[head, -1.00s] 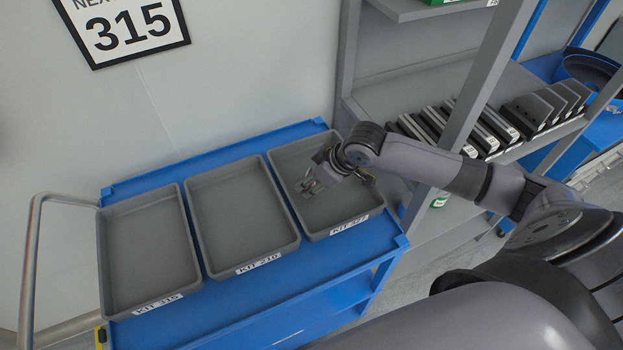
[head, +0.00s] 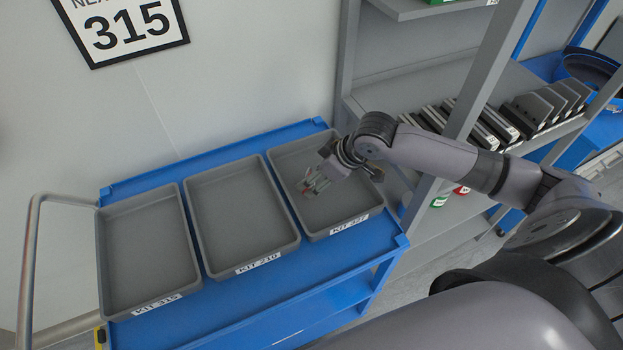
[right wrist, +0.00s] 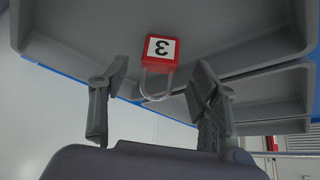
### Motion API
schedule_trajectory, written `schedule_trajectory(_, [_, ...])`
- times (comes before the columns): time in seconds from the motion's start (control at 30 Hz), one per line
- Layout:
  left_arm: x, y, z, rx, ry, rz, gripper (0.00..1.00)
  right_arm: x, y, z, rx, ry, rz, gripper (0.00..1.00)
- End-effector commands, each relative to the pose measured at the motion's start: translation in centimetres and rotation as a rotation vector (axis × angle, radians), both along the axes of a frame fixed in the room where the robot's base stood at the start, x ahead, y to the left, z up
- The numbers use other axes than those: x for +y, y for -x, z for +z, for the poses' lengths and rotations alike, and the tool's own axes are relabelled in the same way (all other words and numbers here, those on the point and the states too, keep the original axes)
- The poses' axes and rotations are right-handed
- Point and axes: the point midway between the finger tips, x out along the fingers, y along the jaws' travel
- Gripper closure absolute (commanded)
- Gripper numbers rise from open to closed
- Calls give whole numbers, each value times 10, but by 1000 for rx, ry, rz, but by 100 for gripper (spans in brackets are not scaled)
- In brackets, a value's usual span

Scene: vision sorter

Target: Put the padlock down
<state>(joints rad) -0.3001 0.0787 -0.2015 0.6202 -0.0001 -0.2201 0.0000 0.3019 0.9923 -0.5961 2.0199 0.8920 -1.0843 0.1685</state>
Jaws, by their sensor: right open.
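The padlock (right wrist: 161,48) is red with a white label marked 3 and a pale shackle, in the right wrist view. My right gripper (head: 311,185) is low over this tray. In the right wrist view my right gripper (right wrist: 158,92) is open, its fingers apart on either side of the shackle with visible gaps. I cannot tell the exact height of the fingers above the tray floor. My left gripper is not in view.
The middle tray marked KIT 210 (head: 240,215) and the left tray marked KIT 315 (head: 145,245) are empty. A sign reading 315 (head: 125,28) hangs on the wall. A grey shelf rack (head: 480,95) with several dark bins stands close right of the cart, beside my arm.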

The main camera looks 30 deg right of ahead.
Motion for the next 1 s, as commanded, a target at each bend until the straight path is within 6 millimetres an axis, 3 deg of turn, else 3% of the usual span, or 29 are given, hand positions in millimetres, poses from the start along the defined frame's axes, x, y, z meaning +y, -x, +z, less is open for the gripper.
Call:
schedule_trajectory(0.2, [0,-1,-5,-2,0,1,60,-15,21,41,-3,4,1,44])
schedule_trajectory(0.4, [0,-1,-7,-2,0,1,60,-22,34,67,0,2,0,44])
schedule_trajectory(0.6, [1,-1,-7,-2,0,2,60,-24,39,77,0,0,-1,44])
schedule_trajectory(1.0, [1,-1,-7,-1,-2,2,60,-24,39,77,0,0,-1,44])
